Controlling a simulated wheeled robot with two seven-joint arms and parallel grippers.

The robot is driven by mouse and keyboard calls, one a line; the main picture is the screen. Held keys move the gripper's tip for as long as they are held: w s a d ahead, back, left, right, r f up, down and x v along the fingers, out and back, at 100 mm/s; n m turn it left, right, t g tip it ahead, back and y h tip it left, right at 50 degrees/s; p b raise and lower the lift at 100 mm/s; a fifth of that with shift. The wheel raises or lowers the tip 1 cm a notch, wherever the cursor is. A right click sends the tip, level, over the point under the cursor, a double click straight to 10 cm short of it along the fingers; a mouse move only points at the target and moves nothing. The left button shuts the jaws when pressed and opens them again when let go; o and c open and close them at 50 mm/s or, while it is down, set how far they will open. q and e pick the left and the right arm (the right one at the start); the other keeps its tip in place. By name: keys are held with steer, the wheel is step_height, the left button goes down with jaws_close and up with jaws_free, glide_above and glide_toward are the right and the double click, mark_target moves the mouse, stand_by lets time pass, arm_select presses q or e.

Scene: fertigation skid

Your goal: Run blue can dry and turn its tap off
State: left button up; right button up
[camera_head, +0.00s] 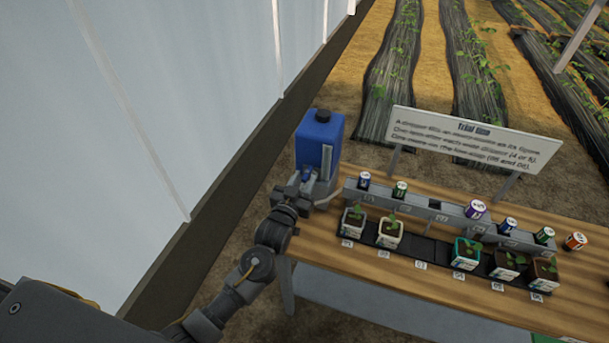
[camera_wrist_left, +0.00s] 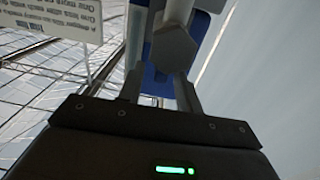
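The blue can (camera_head: 318,135) stands upright at the left end of the wooden table, with a dark cap on top and a pale strip down its front. Its blue side also shows behind my fingers in the left wrist view (camera_wrist_left: 155,83). My left gripper (camera_head: 305,188) is at the can's lower front and hides most of the tap area. In the left wrist view its fingers stand apart, and a grey faceted piece (camera_wrist_left: 174,48), perhaps part of the tap, is in front of the can near the right finger. I cannot see the tap's position or any flow. My right gripper is out of view.
A grey rail (camera_head: 420,212) holding several small labelled cans runs right of the blue can. Several potted seedlings (camera_head: 390,230) stand in a black tray before it. A sign (camera_head: 475,140) rises behind. A pale wall (camera_head: 150,120) is close on the left.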

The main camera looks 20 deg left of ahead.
arm_select(q)
steer(key=shift+w, duration=0.55)
jaws_close()
